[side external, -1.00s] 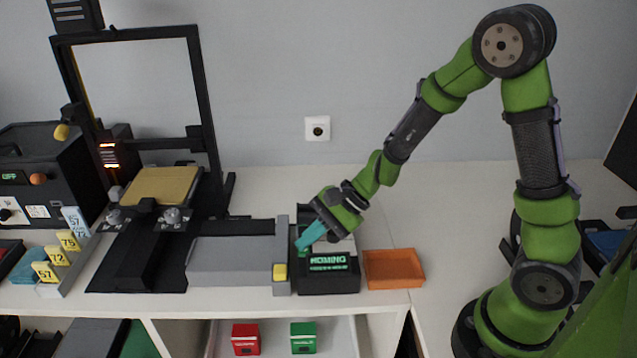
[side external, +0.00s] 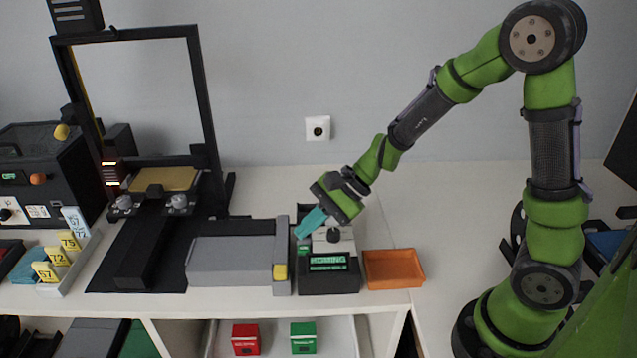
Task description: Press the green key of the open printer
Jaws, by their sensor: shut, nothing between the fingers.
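The open-frame printer (side external: 205,100) stands at the left, with its yellow-topped bed (side external: 165,179) toward the back. Its dark control box (side external: 330,281) sits to the right of the grey block. A lit green screen on the box (side external: 328,261) reads HOMING. The green key (side external: 303,250) shows on the box's left part, beside a dark knob (side external: 334,235). My gripper (side external: 300,235) has teal fingers, shut and empty. Its tips are just above the green key and appear apart from it, though the exact gap is hard to tell.
A long grey block (side external: 235,260) with a yellow button (side external: 280,271) lies left of the control box. An orange tray (side external: 393,268) is close on its right. Number tags (side external: 68,240) stand at the left. The white table (side external: 440,200) is clear at the back right.

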